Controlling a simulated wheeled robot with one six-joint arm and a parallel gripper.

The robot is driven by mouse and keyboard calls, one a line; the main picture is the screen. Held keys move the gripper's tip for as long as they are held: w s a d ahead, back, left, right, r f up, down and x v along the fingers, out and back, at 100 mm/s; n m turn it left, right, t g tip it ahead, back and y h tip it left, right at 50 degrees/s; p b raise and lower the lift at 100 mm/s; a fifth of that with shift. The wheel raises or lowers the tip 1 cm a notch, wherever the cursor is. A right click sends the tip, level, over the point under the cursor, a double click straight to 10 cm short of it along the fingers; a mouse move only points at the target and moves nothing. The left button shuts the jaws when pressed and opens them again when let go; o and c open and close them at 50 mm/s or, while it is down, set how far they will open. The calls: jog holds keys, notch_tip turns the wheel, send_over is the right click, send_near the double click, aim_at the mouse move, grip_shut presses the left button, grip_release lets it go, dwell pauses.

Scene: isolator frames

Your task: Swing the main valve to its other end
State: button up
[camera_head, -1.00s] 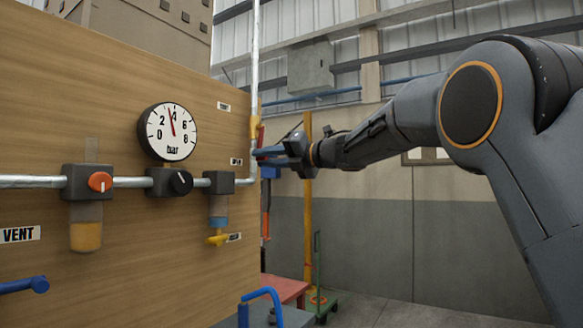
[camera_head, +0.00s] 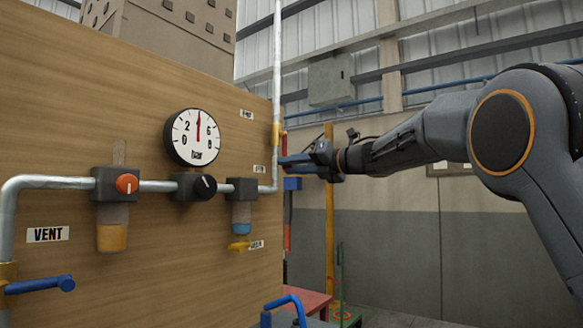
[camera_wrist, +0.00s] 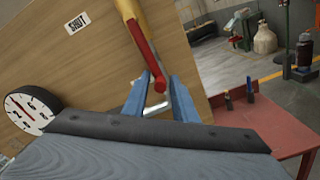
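The valve has a yellow body and a red lever (camera_wrist: 141,42) in the wrist view. The lever runs down along the board's edge, and its lower end lies between my gripper's two blue fingers. My gripper (camera_wrist: 160,78) has its fingers apart, with gaps beside the lever. In the head view, my gripper (camera_head: 282,160) is beside the vertical pipe (camera_head: 277,70) at the board's right edge. A yellow fitting (camera_head: 279,135) shows on that pipe just above the fingers. The red lever is not clearly seen there. A SHUT label (camera_wrist: 77,23) is left of the lever.
The wooden board (camera_head: 80,110) carries a gauge (camera_head: 193,137), a red knob (camera_head: 127,184), a black knob (camera_head: 204,187) and a blue lever (camera_head: 40,284) near the VENT label. A red table (camera_wrist: 262,125) stands below right.

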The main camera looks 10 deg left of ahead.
jog(key=shift+o, duration=0.5)
jog(key=shift+w+d, duration=0.15)
jog(key=v, duration=0.8)
jog(key=shift+b, duration=0.4)
